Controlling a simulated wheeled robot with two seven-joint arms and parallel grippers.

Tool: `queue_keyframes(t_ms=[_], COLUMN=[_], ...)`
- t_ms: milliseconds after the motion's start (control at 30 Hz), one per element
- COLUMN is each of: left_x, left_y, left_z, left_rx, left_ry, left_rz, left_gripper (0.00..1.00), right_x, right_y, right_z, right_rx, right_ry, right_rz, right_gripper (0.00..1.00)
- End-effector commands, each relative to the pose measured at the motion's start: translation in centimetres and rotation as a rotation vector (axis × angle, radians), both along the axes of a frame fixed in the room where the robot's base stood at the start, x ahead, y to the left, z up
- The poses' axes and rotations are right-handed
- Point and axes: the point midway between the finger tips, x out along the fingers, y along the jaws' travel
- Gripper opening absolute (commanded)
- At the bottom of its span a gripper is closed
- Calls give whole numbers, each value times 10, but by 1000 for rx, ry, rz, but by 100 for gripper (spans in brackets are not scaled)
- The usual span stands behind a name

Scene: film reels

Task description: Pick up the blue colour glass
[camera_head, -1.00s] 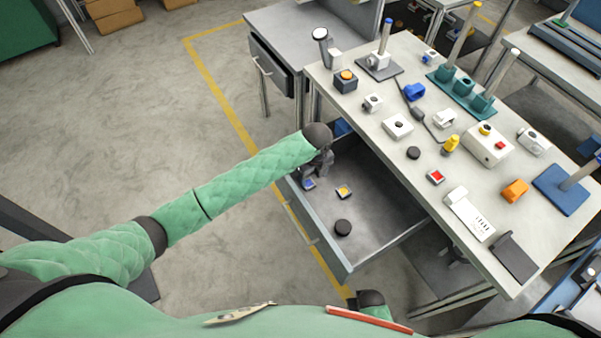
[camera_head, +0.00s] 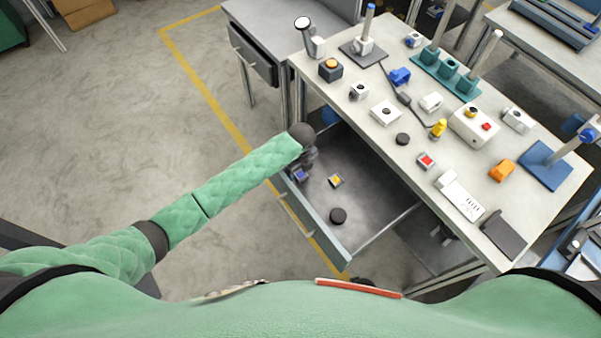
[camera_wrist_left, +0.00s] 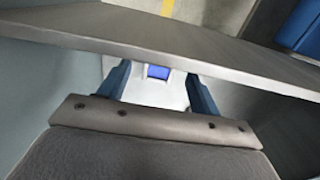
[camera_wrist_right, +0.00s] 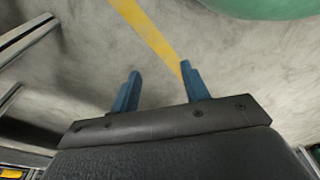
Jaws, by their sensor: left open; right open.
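The blue colour glass (camera_head: 301,174) is a small square with a blue face and a pale frame. It lies in the open drawer (camera_head: 378,205), near its left front corner. In the left wrist view the blue glass (camera_wrist_left: 158,72) shows between the two fingers. My left gripper (camera_head: 303,166) is open, reaching down into the drawer over the blue glass; in its wrist view the gripper (camera_wrist_left: 157,85) has nothing clasped. My right gripper (camera_wrist_right: 160,80) is open and empty above the floor, and is not clearly visible in the head view.
A red glass square (camera_head: 426,161) is on the table (camera_head: 375,140). The drawer wall (camera_wrist_left: 160,50) crosses close to my left fingers.

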Motion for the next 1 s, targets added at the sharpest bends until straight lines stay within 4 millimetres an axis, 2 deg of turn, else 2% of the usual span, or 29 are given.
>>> queue_keyframes(t_ms=[200, 400, 467, 667, 1000], left_x=[-1, -1, -1, -1, 0], left_y=[1, 1, 1, 1, 1], left_z=[-14, -15, -15, -15, -11], left_rx=[1, 1, 1, 1, 1], left_ry=[1, 1, 1, 1, -1], left_rz=[1, 1, 1, 1, 1], left_gripper=[64, 64, 56, 16, 16], right_x=[-5, -6, -6, -6, -7], right_y=[-3, -3, -3, -3, -4], right_z=[-9, -10, -10, -10, -12], right_rx=[-2, -1, -1, -1, -3], right_ry=[-7, -6, -6, -6, -1], right_rz=[2, 2, 2, 2, 1], right_gripper=[46, 46, 46, 46, 46])
